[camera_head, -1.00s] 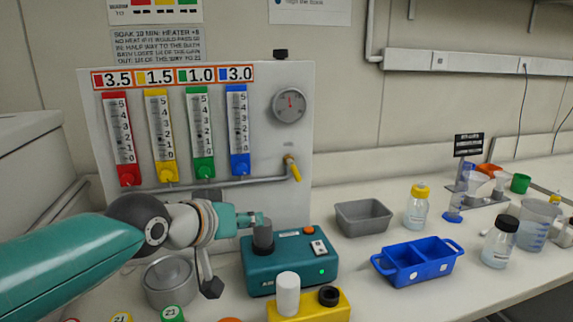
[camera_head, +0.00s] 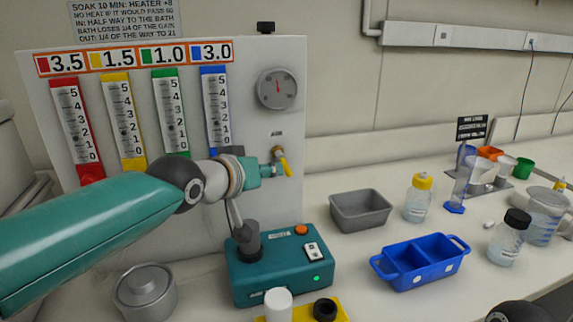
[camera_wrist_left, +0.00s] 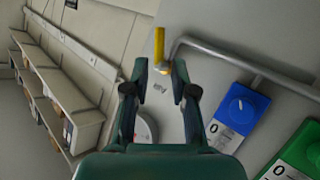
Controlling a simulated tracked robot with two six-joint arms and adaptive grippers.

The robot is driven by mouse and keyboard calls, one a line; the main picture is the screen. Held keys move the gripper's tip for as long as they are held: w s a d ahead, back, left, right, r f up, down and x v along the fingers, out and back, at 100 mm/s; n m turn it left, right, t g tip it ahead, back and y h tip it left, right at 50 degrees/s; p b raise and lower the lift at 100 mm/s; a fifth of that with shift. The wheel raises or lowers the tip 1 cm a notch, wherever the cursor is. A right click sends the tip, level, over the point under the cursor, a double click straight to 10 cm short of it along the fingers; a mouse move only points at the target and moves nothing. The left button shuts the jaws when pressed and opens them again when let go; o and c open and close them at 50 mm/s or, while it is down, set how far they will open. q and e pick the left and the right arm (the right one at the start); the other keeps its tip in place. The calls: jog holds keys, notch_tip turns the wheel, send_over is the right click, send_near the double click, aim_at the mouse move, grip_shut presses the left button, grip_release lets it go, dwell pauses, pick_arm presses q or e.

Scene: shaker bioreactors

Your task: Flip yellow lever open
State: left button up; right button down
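The yellow lever (camera_head: 282,158) sits on a pipe tap at the right side of the white panel, below the round gauge. In the left wrist view the lever (camera_wrist_left: 159,46) stands just ahead of the fingertips and between their lines. My left gripper (camera_head: 277,170) is right at the tap in the head view, partly overlapping it. In the left wrist view the gripper (camera_wrist_left: 160,76) is open, with a clear gap between its two fingers. Contact with the lever cannot be told.
The panel carries red, yellow, green and blue flow tubes (camera_head: 216,105) and a gauge (camera_head: 277,89). Below stand a teal stirrer box (camera_head: 265,278) and a metal pot (camera_head: 145,292). A grey bin (camera_head: 361,212) and blue tray (camera_head: 418,263) are to the right.

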aim_at(284, 169)
pick_arm(q)
jog(key=p+x, duration=0.2)
jog(key=x, duration=0.6)
jog(key=shift+a, duration=0.1)
